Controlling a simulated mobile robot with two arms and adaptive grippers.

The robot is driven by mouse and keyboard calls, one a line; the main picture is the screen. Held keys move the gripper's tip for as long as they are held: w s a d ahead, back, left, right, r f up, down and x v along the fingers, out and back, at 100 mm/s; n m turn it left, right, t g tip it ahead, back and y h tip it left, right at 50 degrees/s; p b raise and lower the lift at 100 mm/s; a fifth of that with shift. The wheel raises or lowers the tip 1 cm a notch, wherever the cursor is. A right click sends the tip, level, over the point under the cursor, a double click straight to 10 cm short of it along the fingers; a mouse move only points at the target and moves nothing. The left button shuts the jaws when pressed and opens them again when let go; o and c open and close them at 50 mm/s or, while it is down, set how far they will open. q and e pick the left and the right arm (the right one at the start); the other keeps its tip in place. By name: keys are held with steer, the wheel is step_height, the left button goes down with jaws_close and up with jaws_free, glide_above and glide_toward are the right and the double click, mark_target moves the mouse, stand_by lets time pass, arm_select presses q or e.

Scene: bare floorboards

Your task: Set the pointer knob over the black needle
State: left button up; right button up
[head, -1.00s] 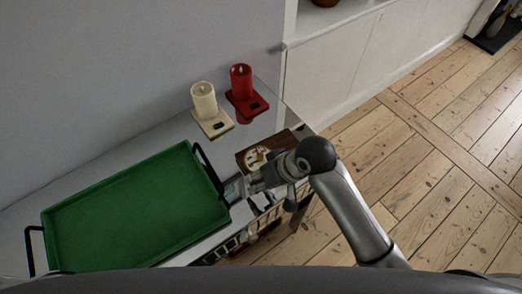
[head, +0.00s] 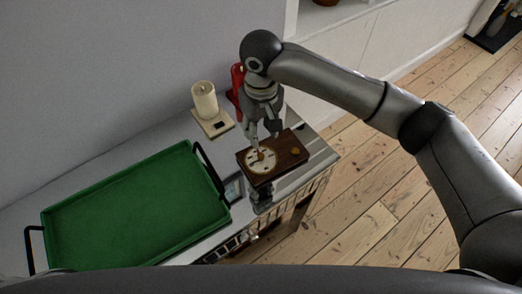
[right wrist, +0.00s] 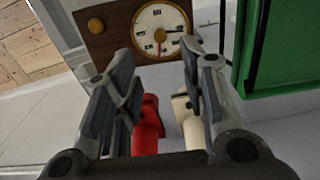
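A brown wooden box (head: 288,163) with a round white dial (head: 262,160) stands on the table. In the right wrist view the dial (right wrist: 160,22) has dark marks around it and an orange-brown pointer knob (right wrist: 171,28) near its middle. A round orange button (right wrist: 95,25) sits beside the dial. My right gripper (head: 262,143) points down over the dial. In the right wrist view my right gripper (right wrist: 160,72) has its fingers wide apart and empty. My left gripper is not in view.
A green tray (head: 215,212) with black handles lies left of the box. A cream candle (head: 205,100) stands behind it. A small framed item (head: 233,189) is beside the tray. Floor at right is open.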

mark_target(261, 154)
step_height(261, 154, down, 11)
steer(key=shift+r+p, duration=0.15)
steer(key=shift+p, duration=0.45)
jaws_close()
